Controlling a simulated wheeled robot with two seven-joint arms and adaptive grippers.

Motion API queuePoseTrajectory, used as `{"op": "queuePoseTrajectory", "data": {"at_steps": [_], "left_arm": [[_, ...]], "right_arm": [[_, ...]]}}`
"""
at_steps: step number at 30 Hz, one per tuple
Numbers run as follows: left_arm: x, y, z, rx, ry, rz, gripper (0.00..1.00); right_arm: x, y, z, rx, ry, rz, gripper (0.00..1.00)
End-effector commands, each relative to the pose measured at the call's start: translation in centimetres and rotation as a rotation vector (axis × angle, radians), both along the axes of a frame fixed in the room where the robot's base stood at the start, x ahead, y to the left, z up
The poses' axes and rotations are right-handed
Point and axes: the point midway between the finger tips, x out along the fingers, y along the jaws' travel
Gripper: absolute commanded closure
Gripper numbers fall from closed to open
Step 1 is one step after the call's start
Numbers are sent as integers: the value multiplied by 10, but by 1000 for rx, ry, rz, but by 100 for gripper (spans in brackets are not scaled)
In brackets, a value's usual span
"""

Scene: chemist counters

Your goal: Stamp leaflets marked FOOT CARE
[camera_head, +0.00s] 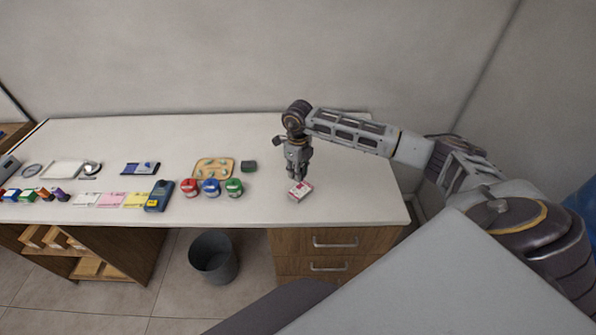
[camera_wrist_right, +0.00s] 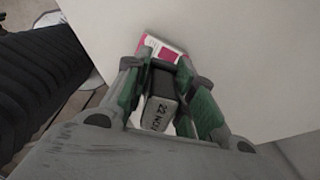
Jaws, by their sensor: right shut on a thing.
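My right gripper (camera_head: 297,175) is over the right part of the counter. In the right wrist view its fingers (camera_wrist_right: 166,92) are shut on a dark stamp (camera_wrist_right: 160,85) with a pale end label that seems to read "22 NOV". A small white and pinkish-red leaflet (camera_head: 300,194) lies on the counter just below the gripper. It also shows in the right wrist view (camera_wrist_right: 157,48), beyond the fingertips and partly hidden by the stamp and fingers. I cannot read its title or tell whether the stamp touches it. My left gripper is out of view.
A small dark green block (camera_head: 249,166) lies left of the gripper. Red (camera_head: 189,188), blue (camera_head: 211,187) and green (camera_head: 234,187) round containers stand near a tan tray (camera_head: 201,179). Pads and a blue device (camera_head: 159,196) lie further left. A bin (camera_head: 213,260) stands on the floor.

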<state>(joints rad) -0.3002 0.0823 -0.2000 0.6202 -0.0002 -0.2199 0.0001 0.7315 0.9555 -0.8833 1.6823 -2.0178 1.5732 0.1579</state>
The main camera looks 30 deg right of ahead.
Motion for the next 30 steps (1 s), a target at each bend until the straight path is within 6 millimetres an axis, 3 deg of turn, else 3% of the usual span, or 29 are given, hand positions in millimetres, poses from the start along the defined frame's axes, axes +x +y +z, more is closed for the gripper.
{"op": "queuePoseTrajectory", "data": {"at_steps": [30], "left_arm": [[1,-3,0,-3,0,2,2]], "right_arm": [[4,1,0,1,-1,-172,90]]}}
